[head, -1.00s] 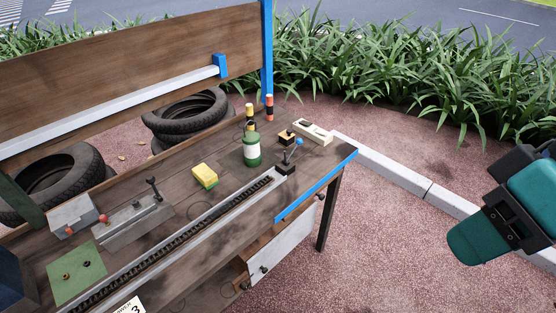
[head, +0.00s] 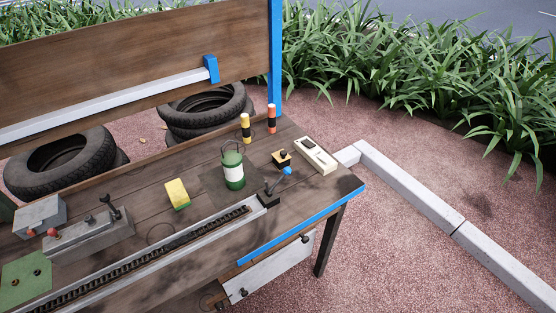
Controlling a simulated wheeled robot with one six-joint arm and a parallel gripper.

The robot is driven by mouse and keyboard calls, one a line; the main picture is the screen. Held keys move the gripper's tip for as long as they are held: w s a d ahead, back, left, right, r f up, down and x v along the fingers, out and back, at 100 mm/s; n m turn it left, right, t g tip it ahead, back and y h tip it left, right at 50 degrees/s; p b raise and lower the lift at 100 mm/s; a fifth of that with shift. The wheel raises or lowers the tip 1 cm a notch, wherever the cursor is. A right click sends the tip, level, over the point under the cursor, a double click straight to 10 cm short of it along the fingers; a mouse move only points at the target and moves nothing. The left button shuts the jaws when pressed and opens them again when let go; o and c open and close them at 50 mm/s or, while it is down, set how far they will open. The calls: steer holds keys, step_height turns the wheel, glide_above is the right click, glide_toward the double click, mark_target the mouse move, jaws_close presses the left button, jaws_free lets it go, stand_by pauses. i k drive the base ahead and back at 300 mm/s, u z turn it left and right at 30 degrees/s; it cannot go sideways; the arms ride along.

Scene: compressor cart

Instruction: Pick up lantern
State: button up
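The lantern (head: 233,172) is a small green cylinder with a white band and a thin dark wire handle looped over its top. In the head view it stands upright on a dark square patch of the wooden workbench (head: 205,205), toward the bench's right end. My gripper is not in view, and nothing is touching the lantern.
Behind the lantern stand a yellow-black post (head: 246,128) and a red-black post (head: 271,119). A yellow-green sponge (head: 177,194) sits left. Open ground lies right of the bench.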

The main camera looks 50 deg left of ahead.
mark_target(231, 161)
steer(key=i, duration=0.65)
steer(key=u, duration=0.95)
steer(key=i, duration=0.6)
steer(key=u, duration=0.7)
